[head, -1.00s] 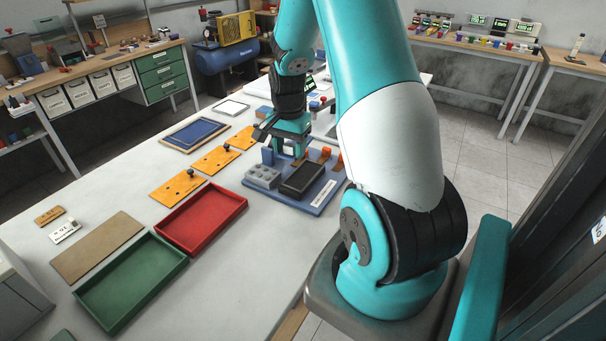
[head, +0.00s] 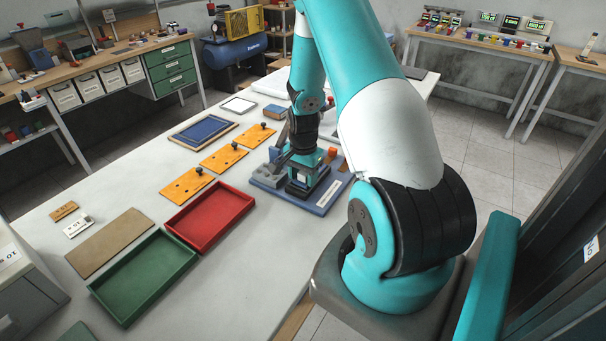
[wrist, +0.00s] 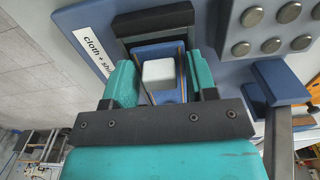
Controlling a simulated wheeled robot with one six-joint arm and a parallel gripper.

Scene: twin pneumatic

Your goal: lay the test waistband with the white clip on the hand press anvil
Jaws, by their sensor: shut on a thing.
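My gripper (wrist: 160,88) has its two teal fingers on either side of a small blue piece with a white block on it, which looks like the test waistband (wrist: 172,52) with the white clip (wrist: 158,73). In the wrist view this piece lies between the fingers and in front of a black pad (wrist: 155,22), on the hand press's blue-grey base. Whether it touches the pad cannot be told. In the head view my gripper (head: 303,182) is low over the press base (head: 335,192), and the held piece is hidden there.
A grey block with several round metal studs (wrist: 268,28) is beside the pad. A white label (wrist: 97,55) lies on the base. The red tray (head: 210,216), green tray (head: 138,278) and orange plates (head: 188,185) lie to the left. The white table between is clear.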

